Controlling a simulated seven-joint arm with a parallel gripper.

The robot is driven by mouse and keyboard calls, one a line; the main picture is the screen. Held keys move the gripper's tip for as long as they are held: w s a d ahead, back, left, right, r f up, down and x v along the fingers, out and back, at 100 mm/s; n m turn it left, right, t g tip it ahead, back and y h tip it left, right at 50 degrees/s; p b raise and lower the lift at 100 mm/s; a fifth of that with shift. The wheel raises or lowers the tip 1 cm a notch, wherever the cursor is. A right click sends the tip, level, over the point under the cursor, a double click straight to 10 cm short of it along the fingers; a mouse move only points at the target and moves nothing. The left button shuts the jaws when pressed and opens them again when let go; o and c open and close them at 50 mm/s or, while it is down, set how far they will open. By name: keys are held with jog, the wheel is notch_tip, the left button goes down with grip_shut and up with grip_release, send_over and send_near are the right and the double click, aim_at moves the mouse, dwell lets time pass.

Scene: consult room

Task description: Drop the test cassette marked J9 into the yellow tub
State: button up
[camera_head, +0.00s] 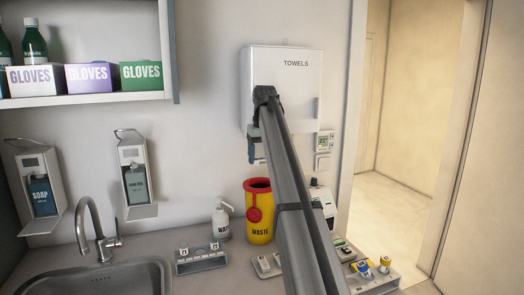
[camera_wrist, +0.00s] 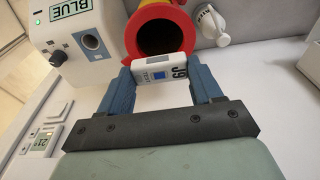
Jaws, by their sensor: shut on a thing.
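The test cassette marked J9 (camera_wrist: 162,74) is white with a small blue window. My gripper (camera_wrist: 158,75) is shut on it, with a blue finger at each end. In the wrist view the cassette is just below the dark round opening of the yellow tub, overlapping its red rim (camera_wrist: 188,34). In the head view the yellow tub (camera_head: 261,230), marked WASTE, stands upright on the counter. The cassette cannot be made out in that view.
A white pump bottle (camera_head: 221,222) stands close left of the tub. A white device labelled BLUE (camera_wrist: 80,42) is beside it in the wrist view. A small rack (camera_head: 201,260), a sink (camera_head: 95,280) and a tray with coloured-topped items (camera_head: 374,282) are on the counter. The towel box (camera_head: 290,85) hangs behind.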

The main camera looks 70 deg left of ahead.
aim_at(262, 159)
jog(key=shift+f, duration=1.55)
jog(key=o, duration=1.2)
jog(key=r, duration=0.4)
jog(key=d+r, duration=0.1)
jog(key=r, duration=0.4)
jog(key=d+r, duration=0.1)
jog(key=r, duration=0.3)
jog(key=shift+r, duration=0.4)
